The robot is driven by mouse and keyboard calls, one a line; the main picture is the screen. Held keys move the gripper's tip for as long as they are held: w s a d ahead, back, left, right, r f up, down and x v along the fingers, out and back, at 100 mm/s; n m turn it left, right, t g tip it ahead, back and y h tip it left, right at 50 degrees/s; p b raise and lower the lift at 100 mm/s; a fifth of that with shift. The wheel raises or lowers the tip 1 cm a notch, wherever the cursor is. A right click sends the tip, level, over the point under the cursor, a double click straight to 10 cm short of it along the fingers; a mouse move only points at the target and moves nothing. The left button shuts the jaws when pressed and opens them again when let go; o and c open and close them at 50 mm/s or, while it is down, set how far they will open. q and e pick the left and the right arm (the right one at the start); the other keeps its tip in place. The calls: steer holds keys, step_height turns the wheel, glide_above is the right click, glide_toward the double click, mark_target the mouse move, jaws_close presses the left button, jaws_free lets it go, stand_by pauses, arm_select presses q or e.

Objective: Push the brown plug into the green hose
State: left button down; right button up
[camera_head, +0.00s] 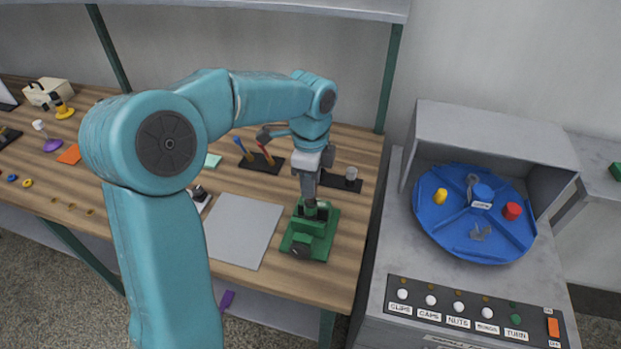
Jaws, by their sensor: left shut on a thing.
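My left gripper (309,192) points down over the green vise-like fixture (312,235) on the wooden bench. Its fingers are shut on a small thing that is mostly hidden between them. A bit of green shows just below the fingertips; I cannot tell whether it is a hose end or part of the fixture. I cannot make out a brown plug or a separate green hose. My right gripper is not in view.
A grey mat (240,230) lies left of the fixture. Behind stand a black pen holder (262,163) and a black strip (341,181). Right of the bench, a grey machine holds a blue turntable (450,232) with coloured caps, above a row of buttons (475,308).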

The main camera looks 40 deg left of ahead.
arm_select(q)
steer(key=shift+f+b, duration=0.75)
steer(key=shift+f, duration=0.45)
steer(key=c, duration=0.8)
jaws_free()
steer(key=shift+r, duration=0.1)
step_height(320, 180, up, 16)
steer(key=shift+r+p, duration=0.1)
steer(key=shift+p, duration=0.9)
